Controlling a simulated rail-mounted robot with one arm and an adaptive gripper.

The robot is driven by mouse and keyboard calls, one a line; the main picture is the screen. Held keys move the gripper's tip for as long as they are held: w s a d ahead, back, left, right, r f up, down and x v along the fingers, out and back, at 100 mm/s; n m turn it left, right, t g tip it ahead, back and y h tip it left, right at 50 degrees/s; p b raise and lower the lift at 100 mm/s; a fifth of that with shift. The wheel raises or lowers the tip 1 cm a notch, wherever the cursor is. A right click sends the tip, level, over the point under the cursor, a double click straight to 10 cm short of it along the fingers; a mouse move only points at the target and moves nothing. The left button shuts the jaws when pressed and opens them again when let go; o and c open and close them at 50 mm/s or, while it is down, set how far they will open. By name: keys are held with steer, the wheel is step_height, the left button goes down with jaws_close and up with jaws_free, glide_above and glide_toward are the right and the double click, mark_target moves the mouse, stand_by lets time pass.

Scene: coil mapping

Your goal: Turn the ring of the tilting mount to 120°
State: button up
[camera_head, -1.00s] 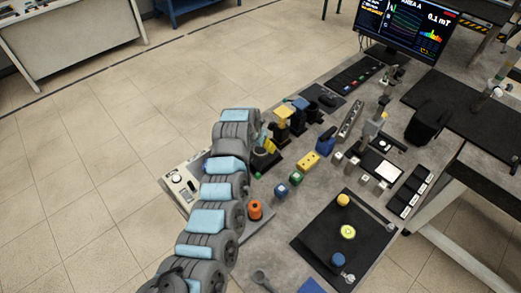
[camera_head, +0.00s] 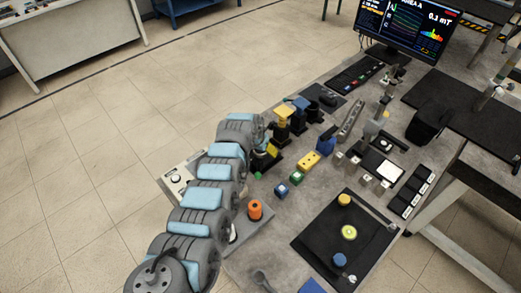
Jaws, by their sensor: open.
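My arm reaches up from the lower left, and its far end is over the left edge of the workbench. My gripper's fingers cannot be made out there; the wrist hides them or they blend with dark parts. Beside the wrist is a dark stand with a yellow piece (camera_head: 271,150). Just beyond are a black stand with a yellow top (camera_head: 283,113) and a black stand with a blue top (camera_head: 300,104). I cannot tell which of these is the tilting mount. Its ring and angle marks are too small to see.
An orange spool (camera_head: 255,209), a yellow block (camera_head: 309,161) and small green and blue cubes stand right of my arm. A black mat (camera_head: 318,226) holds several round pieces. The bench is crowded, with narrow bare strips.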

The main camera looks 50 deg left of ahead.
steer(key=shift+f, duration=0.1)
steer(key=c, duration=1.2)
steer(key=shift+d+n+p, duration=0.1)
steer(key=shift+n+p, duration=0.2)
steer(key=shift+p, duration=0.3)
steer(key=shift+c, duration=0.2)
steer(key=shift+w+n+g+y+p, duration=0.1)
steer(key=shift+n+g+y+p, duration=0.2)
steer(key=shift+n+p, duration=0.4)
steer(key=shift+f+n, duration=0.15)
steer(key=shift+n, duration=0.65)
steer(key=shift+n+g+y+b, duration=0.4)
steer(key=shift+n, duration=0.8)
